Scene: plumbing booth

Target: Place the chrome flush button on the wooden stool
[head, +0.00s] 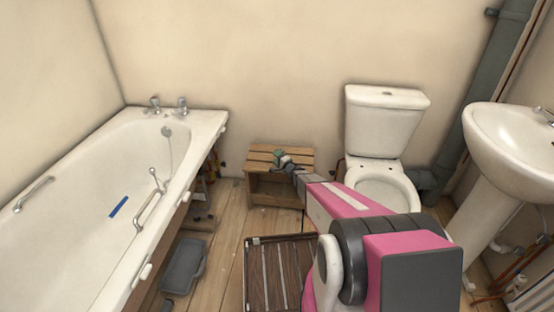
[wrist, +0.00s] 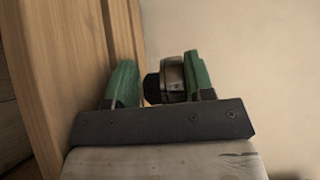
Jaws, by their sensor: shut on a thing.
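My gripper (head: 279,156) is at the wooden stool (head: 264,169), over its slatted top, in the head view. In the wrist view its green fingers (wrist: 163,82) are shut on the chrome flush button (wrist: 173,76), a small round metal piece with a black part on its left side. The stool's pale wood (wrist: 62,75) fills the left of the wrist view, close beside the fingers. I cannot tell whether the button touches the stool. In the head view the button is too small to make out.
The toilet (head: 385,125) stands right of the stool, with a small dark spot on its cistern lid. The bathtub (head: 95,215) is on the left and the basin (head: 505,140) on the right. A dark slatted crate (head: 262,270) and a grey case (head: 184,265) lie on the floor.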

